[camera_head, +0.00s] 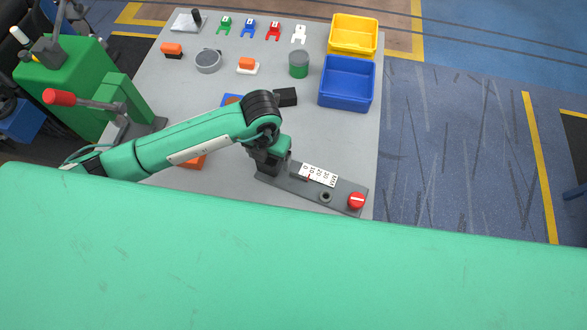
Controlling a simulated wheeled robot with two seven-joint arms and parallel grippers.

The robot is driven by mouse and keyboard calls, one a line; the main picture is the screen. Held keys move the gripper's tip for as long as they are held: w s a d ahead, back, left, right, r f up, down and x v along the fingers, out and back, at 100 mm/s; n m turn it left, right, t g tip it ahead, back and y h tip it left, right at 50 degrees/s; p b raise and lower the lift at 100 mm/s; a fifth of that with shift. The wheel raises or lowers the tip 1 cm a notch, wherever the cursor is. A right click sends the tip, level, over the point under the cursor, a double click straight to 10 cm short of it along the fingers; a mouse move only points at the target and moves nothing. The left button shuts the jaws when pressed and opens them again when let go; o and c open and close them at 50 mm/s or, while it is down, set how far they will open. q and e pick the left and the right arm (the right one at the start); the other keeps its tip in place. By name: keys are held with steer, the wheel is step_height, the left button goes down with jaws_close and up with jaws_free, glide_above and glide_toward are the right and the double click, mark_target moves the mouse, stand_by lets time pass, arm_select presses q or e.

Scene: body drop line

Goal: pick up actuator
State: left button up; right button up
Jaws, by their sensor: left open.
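A dark grey bar (342,193) with a white millimetre scale, a round socket and a red knob (357,201) lies at the front right of the grey table (350,135); it looks like the actuator, though no label confirms this. My left gripper (268,169) is at the left end of this bar, pointing down. Its jaws are open, but the fingertips are small and dark against the bar, and I cannot tell whether they touch it. My left forearm hides parts of an orange block (192,162) and a blue piece (229,101). My right gripper is out of view.
A blue bin (346,103) and a yellow bin (353,53) stand at the right edge. Small coloured clips, orange parts, a grey ring (208,65), a green cylinder (298,71) and a black block (286,97) lie farther back. A green lever machine (65,80) stands left.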

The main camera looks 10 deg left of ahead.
arm_select(q)
steer(key=shift+f, duration=0.2)
steer(key=c, duration=1.4)
steer(key=shift+c, duration=0.9)
steer(key=shift+r, duration=0.1)
steer(key=shift+w+r, duration=0.1)
